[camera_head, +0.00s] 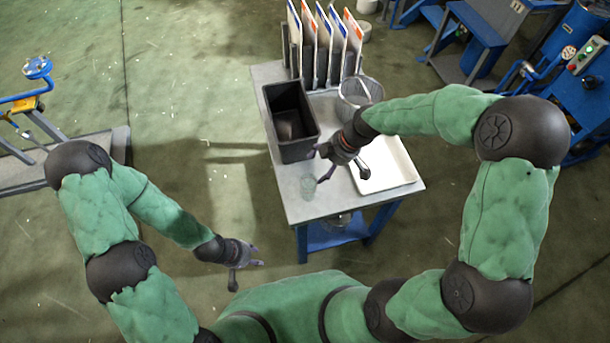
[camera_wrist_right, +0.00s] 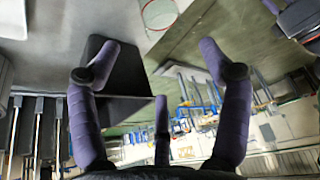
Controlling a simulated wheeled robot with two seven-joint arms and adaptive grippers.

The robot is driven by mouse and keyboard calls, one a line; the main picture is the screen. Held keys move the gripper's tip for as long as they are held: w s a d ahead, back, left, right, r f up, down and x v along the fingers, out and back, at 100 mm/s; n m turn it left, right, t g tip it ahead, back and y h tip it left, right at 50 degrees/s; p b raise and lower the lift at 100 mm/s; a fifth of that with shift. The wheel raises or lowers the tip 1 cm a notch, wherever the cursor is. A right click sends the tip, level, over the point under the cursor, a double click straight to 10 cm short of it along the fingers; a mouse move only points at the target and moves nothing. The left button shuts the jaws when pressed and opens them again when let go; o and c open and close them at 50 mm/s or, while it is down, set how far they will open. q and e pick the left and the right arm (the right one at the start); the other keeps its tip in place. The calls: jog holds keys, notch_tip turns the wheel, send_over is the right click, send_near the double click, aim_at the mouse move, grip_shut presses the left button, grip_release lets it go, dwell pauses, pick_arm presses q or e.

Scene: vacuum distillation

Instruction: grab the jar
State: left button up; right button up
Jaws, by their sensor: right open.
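A small clear, greenish jar (camera_head: 308,186) stands near the front left corner of the table (camera_head: 375,200). In the right wrist view a clear round vessel with a reddish edge, seemingly this jar (camera_wrist_right: 158,14), is at the top and partly cut off. My right gripper (camera_head: 319,167) is open and empty, just above and to the right of the jar, with a gap visible. Its spread fingers also show in the right wrist view (camera_wrist_right: 158,72). My left gripper (camera_head: 249,272) is off the table at the front left, its fingers spread and empty.
A black bin (camera_head: 277,97) stands behind the jar, close to my right gripper. A white tray (camera_head: 402,172) lies to the right. A mesh basket (camera_head: 371,87) and several upright panels (camera_head: 307,50) stand farther back. The table's front left edge is near the jar.

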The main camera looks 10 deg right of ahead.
aim_at(309, 181)
jog(key=x, duration=0.4)
jog(key=shift+f+b, duration=0.2)
jog(key=shift+b, duration=0.15)
jog(key=shift+s+b+x, duration=0.15)
jog(key=shift+b+x, duration=0.1)
jog(key=shift+x, duration=1.35)
jog(key=shift+s+b+x, duration=0.15)
jog(key=shift+b+x, duration=0.1)
jog(key=shift+x, duration=1.3)
jog(key=shift+a, duration=0.1)
jog(key=shift+c, duration=0.4)
grip_shut()
jog(key=shift+r, duration=0.15)
